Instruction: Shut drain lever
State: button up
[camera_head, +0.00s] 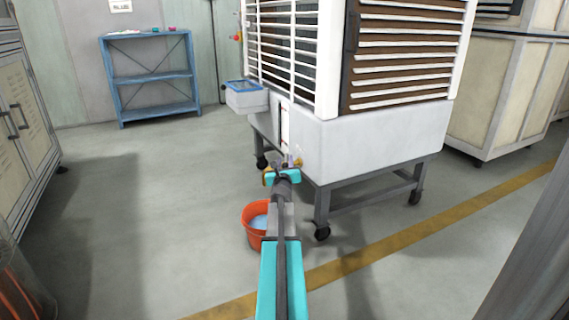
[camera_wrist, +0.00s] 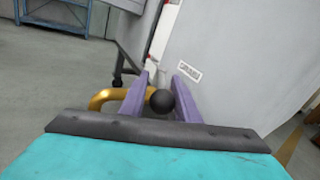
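The drain lever's black ball knob (camera_wrist: 162,101) lies between the two purple fingers of my gripper (camera_wrist: 163,80) in the wrist view. The fingers stand apart, one on each side of the knob; firm contact on both sides is not clear. A brass drain pipe (camera_wrist: 106,96) curves out to the left behind the left finger. In the head view my gripper (camera_head: 291,161) is at the lower front corner of the white cooler (camera_head: 380,145). My arm hides most of the lever and valve there.
An orange bucket (camera_head: 254,238) with bluish water stands on the floor below the drain, beside my arm. The cooler sits on a grey wheeled stand (camera_head: 370,186). A blue shelf (camera_head: 150,77) stands at the back left. The floor on the left is clear.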

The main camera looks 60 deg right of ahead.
jog(key=shift+s+a, duration=0.1)
jog(key=shift+a, duration=0.05)
jog(key=p+v, duration=0.1)
jog(key=v, duration=1.2)
jog(key=shift+a+p, duration=0.15)
jog(key=shift+p, duration=0.15)
jog(key=shift+s, duration=0.1)
dwell(0.3)
